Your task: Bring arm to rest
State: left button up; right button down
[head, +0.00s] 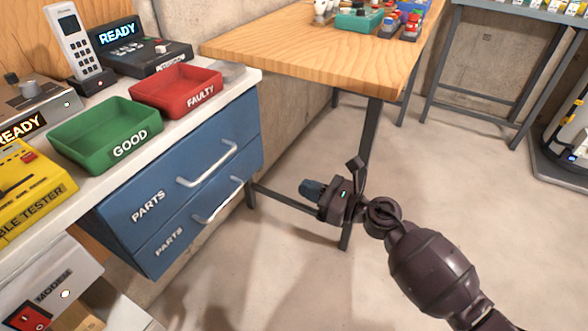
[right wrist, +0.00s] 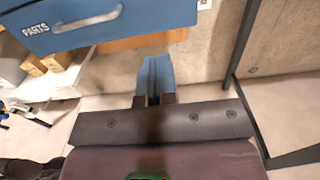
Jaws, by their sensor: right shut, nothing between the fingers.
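My right gripper (head: 311,190) is in the head view, in front of the blue parts drawers and beside a table leg. It points left and is apart from the drawers. In the right wrist view its blue fingers (right wrist: 156,74) are together, with nothing between them. My right arm comes in from the lower right. My left gripper is in neither view.
A workbench with blue drawers (head: 185,205) stands at the left, holding a green tray (head: 62,136) and a red tray (head: 150,98), both empty. A wooden table (head: 290,46) on dark legs is behind. The floor (head: 460,200) at the right is clear.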

jog(key=s+d+f+n+h, duration=0.5)
jog(key=s+n, duration=0.4)
jog(key=s, duration=0.4)
jog(key=s+d+f+n+h, duration=0.3)
jog(key=s+d+n+h, duration=0.3)
jog(key=s+n, duration=0.55)
jog(key=s+d+f+n+h, duration=0.4)
jog(key=s+d+n, duration=0.4)
jog(key=s, duration=0.6)
pick_arm(q)
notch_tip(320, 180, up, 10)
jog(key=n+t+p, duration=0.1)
jog(key=p, duration=1.3)
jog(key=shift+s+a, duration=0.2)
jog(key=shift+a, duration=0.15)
pick_arm(e)
notch_tip(320, 180, up, 10)
jog(key=m+t, duration=0.1)
jog(key=m, duration=0.1)
jog(key=shift+s+d+r, duration=0.2)
jog(key=shift+s+d, duration=0.05)
jog(key=shift+s, duration=0.2)
jog(key=shift+m, duration=0.25)
